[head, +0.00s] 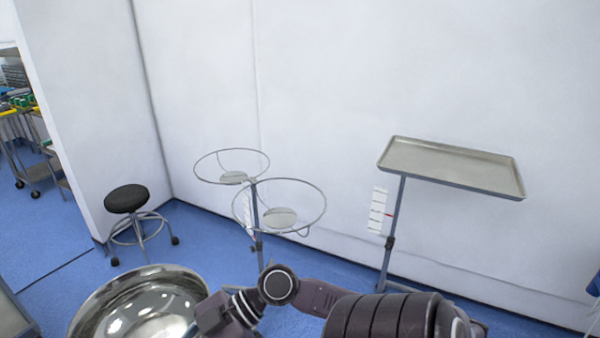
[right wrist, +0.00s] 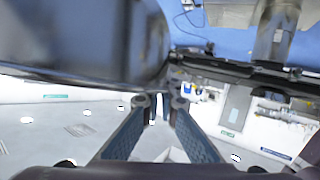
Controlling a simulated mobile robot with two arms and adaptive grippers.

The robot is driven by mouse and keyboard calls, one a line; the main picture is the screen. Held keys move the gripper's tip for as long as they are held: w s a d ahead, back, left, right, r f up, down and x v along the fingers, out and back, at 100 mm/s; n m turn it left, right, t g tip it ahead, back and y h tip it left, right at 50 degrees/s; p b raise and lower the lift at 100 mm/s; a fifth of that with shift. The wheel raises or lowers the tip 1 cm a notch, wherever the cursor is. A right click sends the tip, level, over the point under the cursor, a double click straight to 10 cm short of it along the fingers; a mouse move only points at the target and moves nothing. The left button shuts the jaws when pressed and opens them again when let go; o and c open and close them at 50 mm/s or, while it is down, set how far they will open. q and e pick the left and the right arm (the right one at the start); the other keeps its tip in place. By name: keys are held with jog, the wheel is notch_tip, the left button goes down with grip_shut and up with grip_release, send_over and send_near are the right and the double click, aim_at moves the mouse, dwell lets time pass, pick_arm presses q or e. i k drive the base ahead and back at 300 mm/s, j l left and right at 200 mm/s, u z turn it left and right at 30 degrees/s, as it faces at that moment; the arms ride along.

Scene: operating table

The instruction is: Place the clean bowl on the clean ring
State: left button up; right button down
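A shiny steel bowl (head: 140,312) is at the lower left of the head view, upright and partly cut off by the frame's bottom edge. Its dark, curved side also fills the upper left of the right wrist view (right wrist: 80,50). My right gripper (head: 212,318) is at the bowl's right rim. In the right wrist view its fingers (right wrist: 163,103) come close together at the rim, shut on it. A stand ahead carries two empty wire rings, a rear left one (head: 194,166) and a front right one (head: 326,206). My left gripper is out of view.
A steel tray on a stand (head: 450,165) is to the right of the rings. A black-topped stool (head: 127,198) stands to their left. A white wall is behind the rings. Blue floor is open between stool and ring stand. Shelves with supplies are at the far left.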

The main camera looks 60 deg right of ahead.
aim_at(234, 178)
jog(key=i+l+z, duration=0.8)
jog(key=i, duration=0.15)
jog(key=i+l, duration=0.15)
jog(key=i, duration=0.35)
jog(key=i+l, duration=0.15)
jog(key=i, duration=0.35)
